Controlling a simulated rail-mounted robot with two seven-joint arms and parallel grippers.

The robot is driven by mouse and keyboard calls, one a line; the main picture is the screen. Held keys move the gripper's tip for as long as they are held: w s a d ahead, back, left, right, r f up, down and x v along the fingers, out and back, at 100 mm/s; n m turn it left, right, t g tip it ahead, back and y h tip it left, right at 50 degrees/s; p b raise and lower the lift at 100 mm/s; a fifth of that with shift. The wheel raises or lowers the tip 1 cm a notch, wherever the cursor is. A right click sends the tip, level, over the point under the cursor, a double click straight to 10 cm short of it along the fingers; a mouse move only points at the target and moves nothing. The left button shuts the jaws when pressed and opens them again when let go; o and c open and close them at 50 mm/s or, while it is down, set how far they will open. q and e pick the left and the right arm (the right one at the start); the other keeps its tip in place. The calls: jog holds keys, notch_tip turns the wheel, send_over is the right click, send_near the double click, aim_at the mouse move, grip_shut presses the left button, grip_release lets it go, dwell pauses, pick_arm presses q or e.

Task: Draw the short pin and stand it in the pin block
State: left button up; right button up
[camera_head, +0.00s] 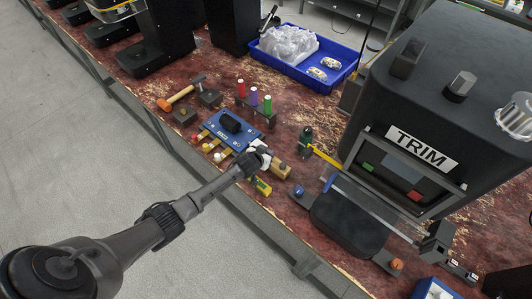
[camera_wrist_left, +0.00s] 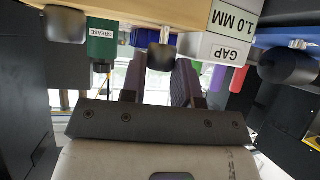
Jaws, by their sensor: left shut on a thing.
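My left gripper (camera_head: 262,158) is over the front of the bench, beside a wooden block (camera_head: 282,169). In the left wrist view its two fingers (camera_wrist_left: 158,85) are closed about a black knob (camera_wrist_left: 161,57) on a silver stem, which looks like the short pin. The stem runs up to the wooden block (camera_wrist_left: 140,10), and its seating is hidden. A blue plate (camera_head: 222,124) with several small knobs lies left of the gripper. A dark block (camera_head: 256,116) behind it holds red, purple and green upright pieces; I cannot tell whether it is the pin block. My right gripper is not seen.
A grey GAP block (camera_wrist_left: 215,48) and a green GREASE container (camera_wrist_left: 101,40) are close to the gripper. A TRIM machine (camera_head: 440,110) stands at the right. A hammer (camera_head: 180,94) and a blue crate (camera_head: 310,72) lie farther back. Some bare bench is near the crate.

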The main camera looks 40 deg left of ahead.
pick_arm(q)
jog(key=shift+f+b, duration=0.5)
jog(key=shift+f, duration=0.3)
jog(key=o, duration=1)
jog(key=shift+d, duration=0.1)
jog(key=shift+s+r+p, duration=0.25)
jog(key=shift+r+p, duration=0.05)
jog(key=shift+r, duration=0.05)
jog(key=p+v, duration=0.1)
jog(key=v, duration=0.5)
jog(key=p+v, duration=0.2)
jog(key=v, duration=0.5)
jog(key=shift+d, duration=0.25)
